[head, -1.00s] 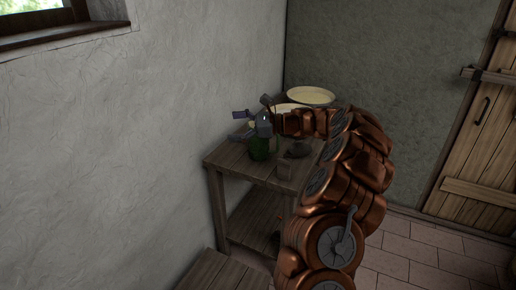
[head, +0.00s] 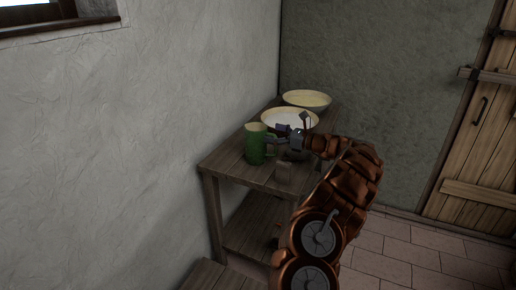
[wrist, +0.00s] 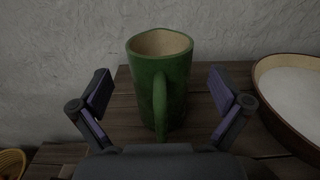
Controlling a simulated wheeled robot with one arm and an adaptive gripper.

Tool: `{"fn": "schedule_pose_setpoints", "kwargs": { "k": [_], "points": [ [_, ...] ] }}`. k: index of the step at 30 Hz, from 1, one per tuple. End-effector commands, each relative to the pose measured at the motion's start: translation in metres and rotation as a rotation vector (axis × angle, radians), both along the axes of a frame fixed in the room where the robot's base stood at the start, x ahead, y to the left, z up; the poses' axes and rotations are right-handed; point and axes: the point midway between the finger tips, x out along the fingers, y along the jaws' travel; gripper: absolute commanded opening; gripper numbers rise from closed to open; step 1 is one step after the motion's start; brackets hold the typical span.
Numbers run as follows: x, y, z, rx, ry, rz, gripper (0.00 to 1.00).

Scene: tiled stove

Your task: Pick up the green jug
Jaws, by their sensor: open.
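The green jug (head: 256,146) stands upright on the wooden table (head: 233,165), near its front left part. In the wrist view the jug (wrist: 174,88) is centred, with its handle (wrist: 160,101) facing me and its pale inside showing. My gripper (head: 285,137) is just right of the jug in the head view. In the wrist view its two fingers (wrist: 162,97) are spread wide, one on each side of the jug with gaps between. It is open and empty, and the jug lies beyond the gripper's palm.
A wide bowl (head: 273,122) stands behind the jug, and it fills the right edge of the wrist view (wrist: 262,78). Another pale bowl (head: 307,100) stands further back. The wall runs close along the left.

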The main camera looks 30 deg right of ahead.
Motion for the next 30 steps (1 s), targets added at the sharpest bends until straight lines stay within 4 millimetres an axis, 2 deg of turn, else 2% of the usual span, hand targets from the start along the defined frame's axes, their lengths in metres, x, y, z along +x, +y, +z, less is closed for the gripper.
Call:
{"fn": "schedule_pose_setpoints", "kwargs": {
  "k": [9, 18, 30],
  "points": [
    [0.035, 0.021, 0.001, -0.003, 0.001, 0.001, 1.00],
    [0.040, 0.023, 0.002, -0.001, 0.000, -0.001, 0.99],
    [0.040, 0.023, 0.002, -0.001, 0.001, -0.001, 0.57]
  ]
}}
